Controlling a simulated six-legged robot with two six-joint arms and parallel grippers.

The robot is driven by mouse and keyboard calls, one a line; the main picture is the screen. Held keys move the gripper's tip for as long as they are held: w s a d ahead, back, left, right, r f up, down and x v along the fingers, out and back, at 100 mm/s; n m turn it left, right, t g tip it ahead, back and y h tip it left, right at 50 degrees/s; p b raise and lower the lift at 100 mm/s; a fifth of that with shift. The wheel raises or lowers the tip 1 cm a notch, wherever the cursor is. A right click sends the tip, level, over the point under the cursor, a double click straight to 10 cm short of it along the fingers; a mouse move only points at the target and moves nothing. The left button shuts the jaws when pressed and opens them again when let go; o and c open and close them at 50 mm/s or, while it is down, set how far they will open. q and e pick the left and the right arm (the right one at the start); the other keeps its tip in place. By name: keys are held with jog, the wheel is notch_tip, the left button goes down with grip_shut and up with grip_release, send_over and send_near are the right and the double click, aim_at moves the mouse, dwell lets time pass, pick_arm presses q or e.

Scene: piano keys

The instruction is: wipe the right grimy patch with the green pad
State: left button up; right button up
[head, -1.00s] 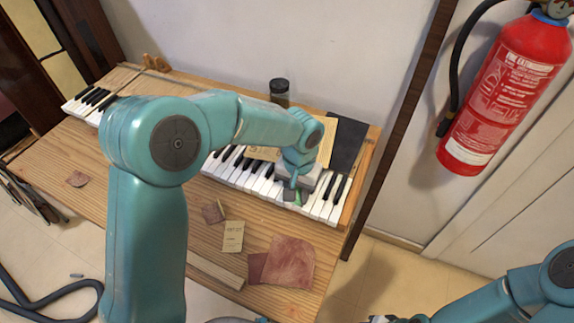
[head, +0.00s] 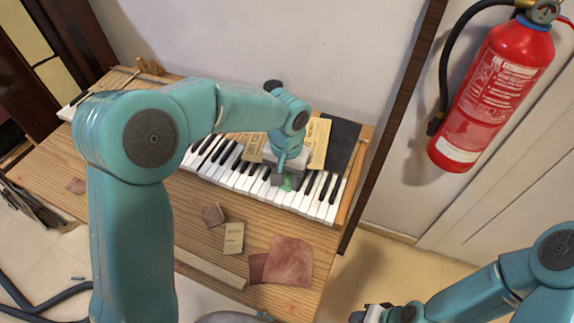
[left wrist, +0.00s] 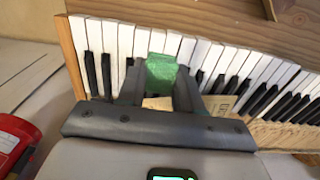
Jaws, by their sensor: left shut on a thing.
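The piano keyboard (head: 235,180) runs across the wooden table, with white and black keys. My left gripper (head: 283,175) is shut on the green pad (head: 288,184) over the right part of the keys. In the left wrist view, the green pad (left wrist: 161,74) sits between both dark fingers and overlaps white keys. I cannot tell whether it presses on them. No grimy patch can be made out; the pad or gripper may hide it. My right gripper (head: 372,315) is at the bottom edge, away from the table; its fingers are not clear.
A dark sheet (head: 341,143) and tan papers (head: 318,143) lie behind the keys. A reddish cloth (head: 288,262), a card (head: 233,238) and a small brown piece (head: 213,215) lie on the front tabletop. A red fire extinguisher (head: 493,95) hangs at the right.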

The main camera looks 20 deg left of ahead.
pick_arm(q)
jog(key=shift+a+r+p, duration=0.1)
jog(key=shift+r+p, duration=0.55)
jog(key=shift+r, duration=0.55)
jog(key=shift+s, duration=0.1)
